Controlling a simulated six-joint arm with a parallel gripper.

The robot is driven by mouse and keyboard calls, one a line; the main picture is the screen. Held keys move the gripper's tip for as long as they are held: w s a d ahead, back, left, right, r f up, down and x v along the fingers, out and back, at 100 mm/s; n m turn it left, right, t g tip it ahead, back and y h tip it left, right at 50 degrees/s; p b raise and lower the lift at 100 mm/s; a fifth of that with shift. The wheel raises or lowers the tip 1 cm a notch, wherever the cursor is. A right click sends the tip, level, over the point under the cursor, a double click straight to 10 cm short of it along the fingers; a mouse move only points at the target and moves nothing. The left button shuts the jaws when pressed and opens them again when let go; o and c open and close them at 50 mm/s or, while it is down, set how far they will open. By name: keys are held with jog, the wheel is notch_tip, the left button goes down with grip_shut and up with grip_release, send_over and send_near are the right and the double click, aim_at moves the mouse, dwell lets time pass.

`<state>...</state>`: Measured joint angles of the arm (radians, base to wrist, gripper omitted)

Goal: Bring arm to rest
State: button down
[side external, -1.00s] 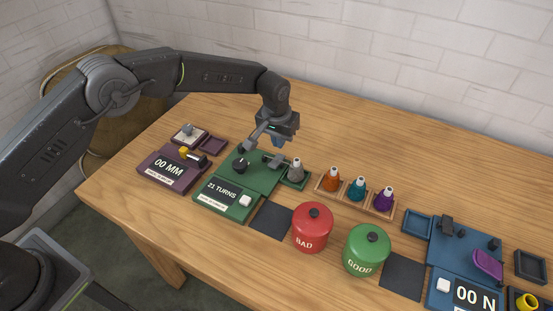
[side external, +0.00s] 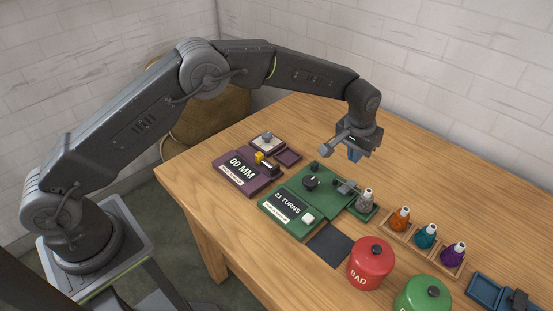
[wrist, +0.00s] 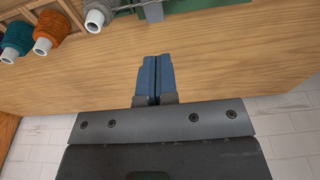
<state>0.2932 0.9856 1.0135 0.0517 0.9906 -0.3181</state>
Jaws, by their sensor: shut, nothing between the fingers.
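My arm reaches over the table, and my gripper (side external: 355,155) hangs above the wood behind the green turns board (side external: 293,222). Its blue fingers point down. In the wrist view the fingers (wrist: 154,62) lie together with nothing between them, over bare wood. The grey yarn cone (side external: 366,198) stands at the right end of the green board, in front of my gripper. It also shows in the wrist view (wrist: 96,18), apart from the fingers.
Orange (side external: 400,218), teal (side external: 426,236) and purple (side external: 453,254) cones stand in a wooden rack. A red BAD pot (side external: 370,265) and green GOOD pot (side external: 423,297) stand in front. The purple MM board (side external: 240,174) is left. The table's back is clear.

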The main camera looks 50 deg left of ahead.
jog(key=s+a+r+t, duration=0.1)
jog(key=s+a+r, duration=0.5)
jog(key=r, duration=0.4)
jog(key=s+a+r+t, duration=0.1)
jog(key=s+a+r, duration=0.4)
jog(key=s+r, duration=0.5)
jog(key=s+a+t, duration=0.1)
jog(key=s+a, duration=0.1)
jog(key=s, duration=0.8)
jog(key=s+a, duration=0.3)
jog(key=s, duration=0.8)
jog(key=shift+a+t, duration=0.35)
jog(key=shift+t, duration=0.05)
